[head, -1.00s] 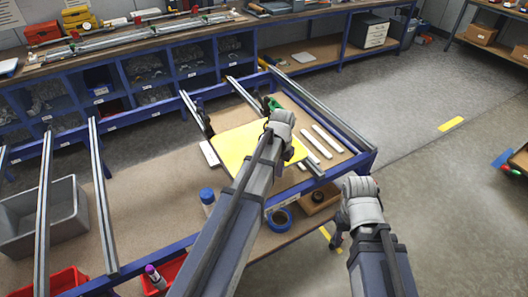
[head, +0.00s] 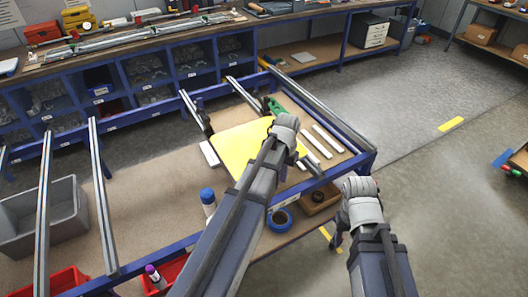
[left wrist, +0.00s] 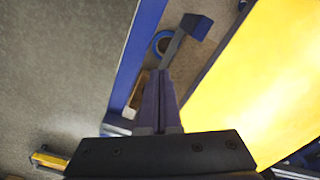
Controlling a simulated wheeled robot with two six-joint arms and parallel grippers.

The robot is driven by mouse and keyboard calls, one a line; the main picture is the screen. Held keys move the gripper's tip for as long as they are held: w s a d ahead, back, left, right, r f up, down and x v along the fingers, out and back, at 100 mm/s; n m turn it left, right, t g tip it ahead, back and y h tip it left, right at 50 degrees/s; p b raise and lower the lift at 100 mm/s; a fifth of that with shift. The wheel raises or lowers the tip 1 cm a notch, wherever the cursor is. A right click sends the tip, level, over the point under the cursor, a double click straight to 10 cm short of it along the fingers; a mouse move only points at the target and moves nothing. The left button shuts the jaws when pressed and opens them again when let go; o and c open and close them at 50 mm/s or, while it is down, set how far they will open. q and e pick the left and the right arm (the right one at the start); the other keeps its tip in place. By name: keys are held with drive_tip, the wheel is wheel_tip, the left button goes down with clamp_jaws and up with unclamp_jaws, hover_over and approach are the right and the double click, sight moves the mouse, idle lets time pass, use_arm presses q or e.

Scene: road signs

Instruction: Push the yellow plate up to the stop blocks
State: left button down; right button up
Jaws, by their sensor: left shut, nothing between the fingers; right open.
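The yellow plate (head: 240,148) lies flat across the rails of the blue frame, partly covered by my left arm in the head view. In the left wrist view the plate (left wrist: 265,80) fills the right side. My left gripper (left wrist: 160,78) is shut and empty, beside the plate's edge; whether it touches is unclear. In the head view its fingers are hidden behind the wrist. A green piece (head: 274,106) and a dark piece (head: 207,126) sit at the rails near the plate's far side; I cannot tell whether these are the stop blocks. My right gripper (head: 338,238) is open, off the frame's right front corner.
White strips (head: 328,138) lie right of the plate. Blue tape (head: 279,220), an open box (head: 318,200) and a blue-capped bottle (head: 208,200) stand near the front. A grey bin (head: 72,222) and red bins are at left.

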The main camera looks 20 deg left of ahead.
drive_tip(key=shift+r, duration=0.15)
wheel_tip(320, 180, up, 8)
drive_tip(key=p, duration=0.8)
